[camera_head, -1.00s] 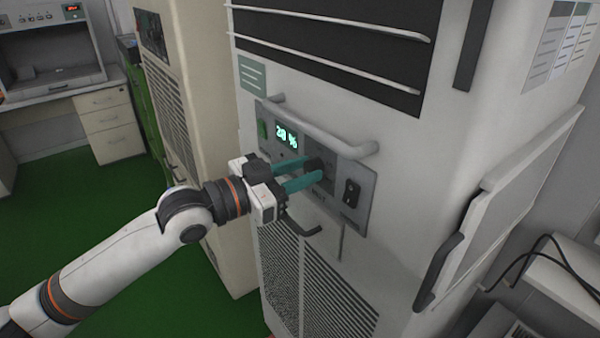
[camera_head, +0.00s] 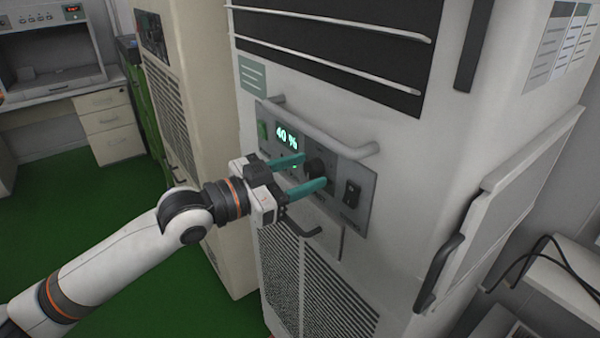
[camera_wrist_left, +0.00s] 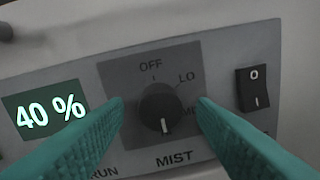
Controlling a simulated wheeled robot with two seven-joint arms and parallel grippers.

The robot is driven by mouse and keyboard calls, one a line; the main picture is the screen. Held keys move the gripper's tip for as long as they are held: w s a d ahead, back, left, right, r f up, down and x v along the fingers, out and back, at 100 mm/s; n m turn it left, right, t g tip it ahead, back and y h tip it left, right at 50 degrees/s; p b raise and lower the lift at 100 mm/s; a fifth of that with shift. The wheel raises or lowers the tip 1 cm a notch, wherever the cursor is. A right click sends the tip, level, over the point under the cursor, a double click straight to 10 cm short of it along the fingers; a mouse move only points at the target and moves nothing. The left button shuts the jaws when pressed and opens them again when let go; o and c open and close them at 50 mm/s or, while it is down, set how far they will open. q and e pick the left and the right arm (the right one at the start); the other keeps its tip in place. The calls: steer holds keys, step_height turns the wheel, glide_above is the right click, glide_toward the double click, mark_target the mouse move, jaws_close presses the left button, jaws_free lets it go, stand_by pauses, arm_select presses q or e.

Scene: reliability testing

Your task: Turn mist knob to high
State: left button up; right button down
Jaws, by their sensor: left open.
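The black mist knob (camera_head: 317,167) is on the grey control panel of a tall white cabinet. In the left wrist view the knob (camera_wrist_left: 158,105) has a white pointer line facing down, slightly right. OFF is printed above it, LO at upper right, and a label starting with M at right is partly hidden by a finger. MIST is printed below. The green display (camera_wrist_left: 45,112) reads 40 %. My left gripper (camera_head: 314,170) is open, its teal fingers on either side of the knob, with visible gaps to it. My right gripper is not in view.
A black rocker switch (camera_head: 351,194) sits right of the knob. A grey handle bar (camera_head: 325,132) runs above the panel, and a small dark handle (camera_head: 303,231) is below. A beige cabinet (camera_head: 190,130) stands left. Green floor is open at lower left.

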arm_select(q)
steer(key=b+v, duration=0.2)
steer(key=v, duration=1)
steer(key=shift+b, duration=0.4)
steer(key=shift+w, duration=0.1)
